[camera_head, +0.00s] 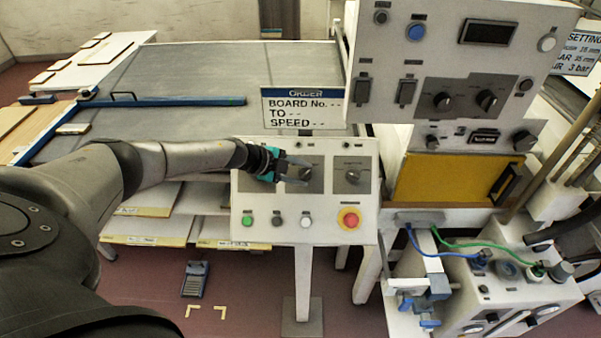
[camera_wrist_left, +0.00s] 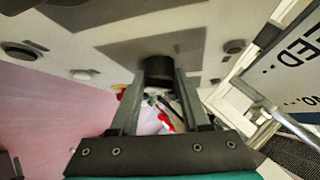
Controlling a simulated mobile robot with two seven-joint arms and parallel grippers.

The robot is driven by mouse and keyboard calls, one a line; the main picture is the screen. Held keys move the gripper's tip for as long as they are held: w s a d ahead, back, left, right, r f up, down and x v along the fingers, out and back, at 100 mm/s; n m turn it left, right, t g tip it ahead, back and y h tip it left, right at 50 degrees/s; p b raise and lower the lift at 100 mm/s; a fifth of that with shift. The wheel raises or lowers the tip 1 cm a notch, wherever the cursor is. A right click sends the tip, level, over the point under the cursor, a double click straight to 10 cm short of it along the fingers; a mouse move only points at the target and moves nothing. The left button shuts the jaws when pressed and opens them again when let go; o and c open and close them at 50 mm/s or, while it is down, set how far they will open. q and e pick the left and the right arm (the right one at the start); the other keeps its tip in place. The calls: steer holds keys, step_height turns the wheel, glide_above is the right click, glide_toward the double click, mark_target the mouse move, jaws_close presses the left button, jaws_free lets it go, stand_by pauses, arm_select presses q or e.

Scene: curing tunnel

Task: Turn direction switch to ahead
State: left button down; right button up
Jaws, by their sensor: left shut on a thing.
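The sloped control panel (camera_head: 270,208) carries two dark rotary switches side by side. The right rotary switch (camera_head: 352,177) is free. The labels are too small to read, so I cannot tell the knob's set position. My right gripper is not in view.
Below the switches are a green button (camera_head: 247,220), a white button (camera_head: 305,221) and a red emergency stop (camera_head: 350,219). An order sign (camera_head: 303,107) stands just behind the panel. A larger control box (camera_head: 450,50) overhangs at the upper right. The conveyor bed (camera_head: 200,70) lies behind.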

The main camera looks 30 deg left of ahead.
arm_select(q)
steer(key=shift+d, duration=0.1)
steer(key=shift+c, duration=2)
jaws_free()
steer(key=shift+s+a+r, duration=0.35)
steer(key=shift+a+r, duration=0.05)
steer(key=b+v, duration=0.1)
steer(key=v, duration=1.3)
steer(key=shift+b, duration=0.3)
